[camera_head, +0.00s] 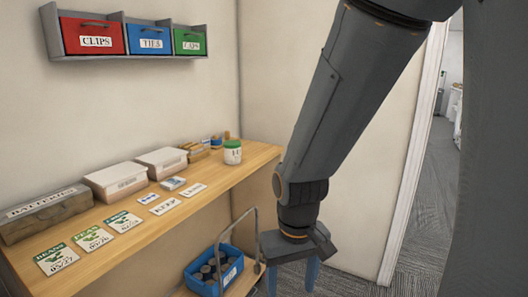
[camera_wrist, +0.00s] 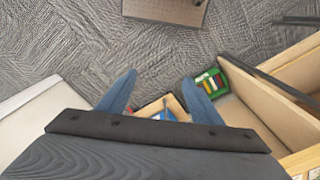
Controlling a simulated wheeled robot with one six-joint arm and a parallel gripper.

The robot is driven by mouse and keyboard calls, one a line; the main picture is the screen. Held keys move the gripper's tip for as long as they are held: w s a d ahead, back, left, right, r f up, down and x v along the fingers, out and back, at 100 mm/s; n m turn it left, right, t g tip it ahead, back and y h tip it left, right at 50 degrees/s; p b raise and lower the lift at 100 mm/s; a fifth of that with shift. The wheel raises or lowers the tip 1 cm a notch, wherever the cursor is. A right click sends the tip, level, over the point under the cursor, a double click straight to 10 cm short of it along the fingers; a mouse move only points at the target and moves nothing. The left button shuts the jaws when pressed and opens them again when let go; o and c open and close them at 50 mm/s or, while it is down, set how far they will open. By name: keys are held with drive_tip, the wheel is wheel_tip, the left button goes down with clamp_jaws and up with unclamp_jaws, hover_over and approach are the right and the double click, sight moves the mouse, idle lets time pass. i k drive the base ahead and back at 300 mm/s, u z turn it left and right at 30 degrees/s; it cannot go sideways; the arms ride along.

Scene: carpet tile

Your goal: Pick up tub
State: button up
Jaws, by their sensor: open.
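A small white tub with a green lid (camera_head: 232,152) stands upright near the far end of the wooden shelf. A blue tub (camera_head: 212,272) with a white label holds several dark round items and sits lower down, on a cart with a metal handle. My gripper (camera_head: 292,278) points down to the right of the blue tub, apart from both tubs. In the wrist view my gripper (camera_wrist: 158,80) has its two blue fingers spread with nothing held. A bit of blue (camera_wrist: 168,115) shows low between them, mostly hidden by my gripper; I cannot tell what it is.
The shelf (camera_head: 240,168) bears white boxes (camera_head: 116,180), a batteries box (camera_head: 45,213), and several cards. Red, blue and green bins (camera_head: 94,37) hang on the wall. Carpet (camera_wrist: 80,40) ahead is largely clear.

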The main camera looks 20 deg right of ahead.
sight(232, 148)
drive_tip(key=k, duration=0.5)
drive_tip(key=z, duration=1)
drive_tip(key=i, duration=0.9)
drive_tip(key=z, duration=0.35)
drive_tip(key=i, duration=0.85)
drive_tip(key=u, duration=0.9)
drive_tip(key=i, duration=0.7)
drive_tip(key=u, duration=0.85)
